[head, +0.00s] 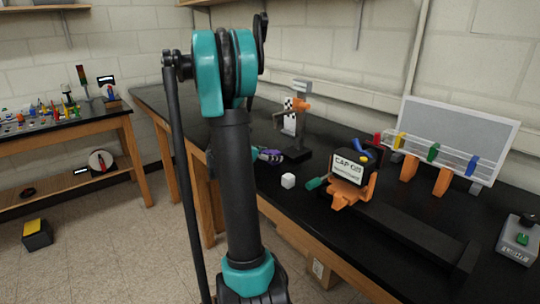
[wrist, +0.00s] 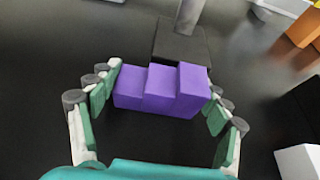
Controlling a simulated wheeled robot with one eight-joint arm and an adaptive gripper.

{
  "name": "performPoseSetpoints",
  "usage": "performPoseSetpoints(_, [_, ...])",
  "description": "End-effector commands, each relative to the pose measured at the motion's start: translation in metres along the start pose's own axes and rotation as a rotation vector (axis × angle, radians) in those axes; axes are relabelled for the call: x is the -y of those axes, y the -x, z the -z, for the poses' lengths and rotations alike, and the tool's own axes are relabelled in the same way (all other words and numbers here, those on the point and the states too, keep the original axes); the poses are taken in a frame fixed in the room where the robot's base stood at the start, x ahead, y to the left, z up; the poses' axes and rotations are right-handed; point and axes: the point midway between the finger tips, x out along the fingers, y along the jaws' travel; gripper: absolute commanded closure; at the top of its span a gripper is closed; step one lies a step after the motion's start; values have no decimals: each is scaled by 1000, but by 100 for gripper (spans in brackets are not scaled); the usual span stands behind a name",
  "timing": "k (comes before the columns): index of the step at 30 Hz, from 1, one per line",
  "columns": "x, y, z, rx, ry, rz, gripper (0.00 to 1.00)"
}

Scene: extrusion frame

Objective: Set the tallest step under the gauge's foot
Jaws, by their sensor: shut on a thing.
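A purple stepped block (wrist: 160,92) with three steps lies between the fingers of my gripper (wrist: 165,85) in the wrist view. Its steps rise from left to right, with the tallest at the right. My gripper is shut on it, with a finger at each end. From this angle I cannot tell whether block and foot touch. In the head view the purple block (head: 270,156) is beside the gauge stand (head: 301,115), and my arm partly hides the gripper.
A white cube (head: 288,181) sits on the black bench close by; it also shows at the wrist view's right edge (wrist: 298,161). An orange vise (head: 352,188) with a labelled box stands to the right. A rack with coloured clips (head: 445,150) is farther right.

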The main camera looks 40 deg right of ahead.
Motion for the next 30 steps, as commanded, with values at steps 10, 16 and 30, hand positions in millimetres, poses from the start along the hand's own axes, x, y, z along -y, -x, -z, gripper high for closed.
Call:
performPoseSetpoints(10, [0,-1,2,0,0,0,16])
performPoseSetpoints(16, [0,-1,2,0,0,0,2])
performPoseSetpoints(30, [-1,20,0,0,1,-4,2])
